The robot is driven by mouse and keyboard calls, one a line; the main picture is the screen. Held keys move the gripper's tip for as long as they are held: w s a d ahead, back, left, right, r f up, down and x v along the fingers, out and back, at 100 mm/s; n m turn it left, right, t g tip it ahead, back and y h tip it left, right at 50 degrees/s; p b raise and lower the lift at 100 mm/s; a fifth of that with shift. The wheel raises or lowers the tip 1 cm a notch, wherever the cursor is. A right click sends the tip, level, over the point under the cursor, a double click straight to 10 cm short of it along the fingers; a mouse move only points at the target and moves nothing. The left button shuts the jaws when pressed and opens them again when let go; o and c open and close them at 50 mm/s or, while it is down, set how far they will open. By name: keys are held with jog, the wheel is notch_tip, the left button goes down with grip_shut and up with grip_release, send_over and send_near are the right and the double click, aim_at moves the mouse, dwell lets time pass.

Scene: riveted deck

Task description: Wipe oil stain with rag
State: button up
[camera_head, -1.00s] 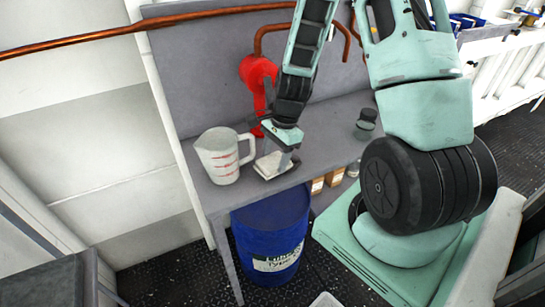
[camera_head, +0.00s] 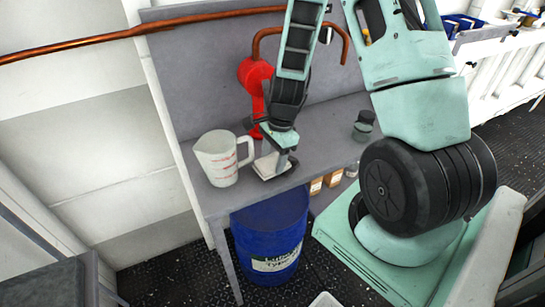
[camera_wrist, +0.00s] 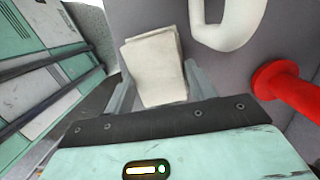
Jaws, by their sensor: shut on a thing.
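The rag (camera_head: 267,168) is a folded cream cloth at the front edge of the grey workbench (camera_head: 212,199). In the wrist view the rag (camera_wrist: 153,62) sits between both fingers of my gripper (camera_wrist: 157,80). My gripper (camera_head: 277,160) is shut on it, pointing down at the bench just right of the measuring jug. Whether the rag touches the bench top is hard to tell. I see no oil stain; the bench under the rag and gripper is hidden.
A white measuring jug (camera_head: 217,160) stands close left of the rag; its handle faces the gripper. A red pipe fitting (camera_head: 254,80) is behind. A dark-lidded jar (camera_head: 363,126) stands to the right. A blue drum (camera_head: 270,230) is under the bench.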

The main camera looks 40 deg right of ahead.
jog(key=shift+s+d+f+m+h+p, duration=0.2)
jog(key=shift+d+m, duration=0.15)
jog(key=shift+d, duration=0.15)
jog(key=shift+s+d+f+m+h+p, duration=0.1)
jog(key=shift+d+m+h+p, duration=0.1)
jog(key=shift+d+m, duration=0.2)
jog(key=shift+w+a+r+p, duration=0.1)
jog(key=shift+w+a+p, duration=0.15)
jog(key=shift+a, duration=0.6)
jog(key=shift+w+a+r+p, duration=0.1)
jog(key=shift+w+a+p, duration=0.15)
jog(key=shift+a, duration=0.55)
notch_tip(320, 180, up, 2)
jog(key=shift+a+r+p, duration=0.1)
jog(key=shift+r+p, duration=0.05)
jog(key=shift+p, duration=0.9)
notch_tip(320, 180, up, 4)
jog(key=p, duration=0.3)
jog(key=shift+w, duration=0.1)
notch_tip(320, 180, up, 3)
jog(key=p, duration=0.3)
jog(key=shift+f, duration=0.25)
